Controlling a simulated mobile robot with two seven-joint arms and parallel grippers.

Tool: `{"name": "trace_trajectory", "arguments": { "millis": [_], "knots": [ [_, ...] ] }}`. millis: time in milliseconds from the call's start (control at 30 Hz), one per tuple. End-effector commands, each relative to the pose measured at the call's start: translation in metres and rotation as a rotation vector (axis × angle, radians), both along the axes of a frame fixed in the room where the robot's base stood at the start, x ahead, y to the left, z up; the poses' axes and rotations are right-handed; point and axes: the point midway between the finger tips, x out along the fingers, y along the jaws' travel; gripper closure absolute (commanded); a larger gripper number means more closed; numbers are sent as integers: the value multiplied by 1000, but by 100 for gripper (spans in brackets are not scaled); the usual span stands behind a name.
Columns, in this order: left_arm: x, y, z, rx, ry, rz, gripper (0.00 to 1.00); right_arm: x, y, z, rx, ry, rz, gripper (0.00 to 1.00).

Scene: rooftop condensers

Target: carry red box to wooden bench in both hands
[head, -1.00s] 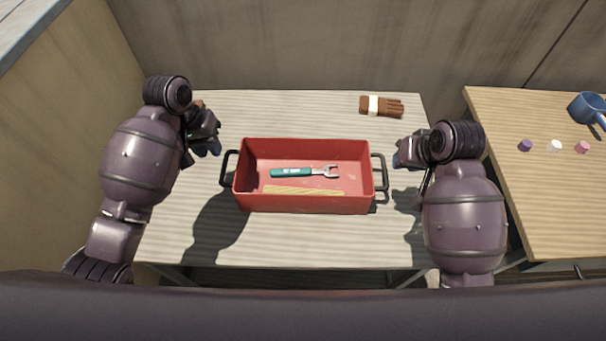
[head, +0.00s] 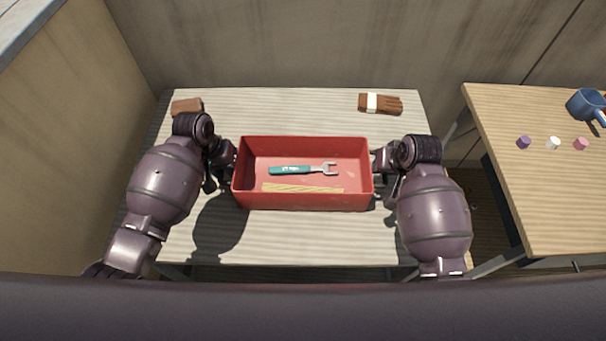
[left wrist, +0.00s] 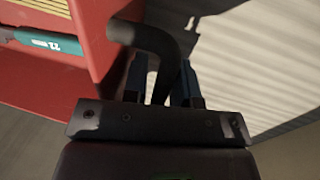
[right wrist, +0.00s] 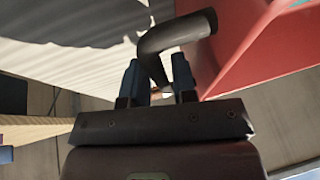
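The red box (head: 303,202) sits level on the pale slatted table (head: 300,245). A teal-handled wrench (head: 302,170) and a yellowish strip (head: 303,188) lie inside it. My left gripper (head: 226,160) is at the box's left end; in the left wrist view its fingers (left wrist: 162,84) are open on both sides of the black handle (left wrist: 160,42). My right gripper (head: 382,160) is at the right end; its fingers (right wrist: 157,80) straddle the other black handle (right wrist: 178,32), with gaps showing. The wooden bench (head: 545,195) stands to the right.
A brown brush (head: 381,104) and a brown block (head: 187,106) lie at the table's back. A gap separates table and bench. Walls stand behind and left.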

Motion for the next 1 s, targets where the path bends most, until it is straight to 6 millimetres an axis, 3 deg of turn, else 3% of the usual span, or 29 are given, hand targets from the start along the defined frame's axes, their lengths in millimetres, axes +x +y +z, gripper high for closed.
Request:
{"name": "trace_trajectory", "arguments": {
  "millis": [367, 533, 567, 1000],
  "knots": [
    [0, -1, -4, 0, 0, 0, 74, 2, 1, -3, 0, -1, 0, 74],
    [0, -1, -4, 0, 0, 0, 98, 2, 1, -3, 0, -1, 0, 99],
    [0, -1, -4, 0, 0, 0, 100, 1, 1, -3, 0, 0, 0, 100],
    [0, 0, -3, 0, 0, 0, 100, 1, 1, -3, 0, 0, 0, 100]
  ]
}}
